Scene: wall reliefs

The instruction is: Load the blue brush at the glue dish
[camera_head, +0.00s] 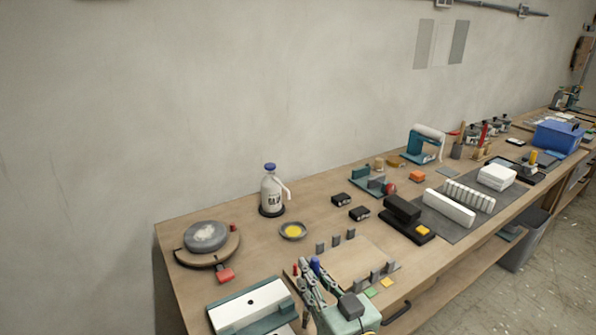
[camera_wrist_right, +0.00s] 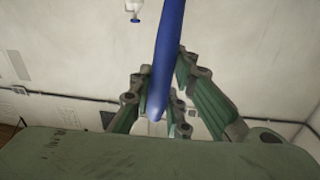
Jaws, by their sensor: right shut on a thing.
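My right gripper (camera_head: 314,282) is low in the middle of the head view, over the front part of the bench. It is shut on the blue brush (camera_wrist_right: 167,60), whose blue handle runs up between the fingers in the right wrist view; a small blue part of the brush (camera_head: 315,264) shows at the fingers in the head view. The brush's bristles are hidden. The glue dish (camera_head: 293,231), a small grey dish with yellow glue in it, stands on the bench beyond the gripper, apart from it. My left gripper is not in view.
A white bottle with a blue cap (camera_head: 271,193) stands behind the dish. A round turntable with a grey disc (camera_head: 206,237) is at the left. Small grey blocks (camera_head: 336,240) stand right of the dish, and black boxes (camera_head: 359,213) lie beyond. A white block in a teal holder (camera_head: 249,304) is front left.

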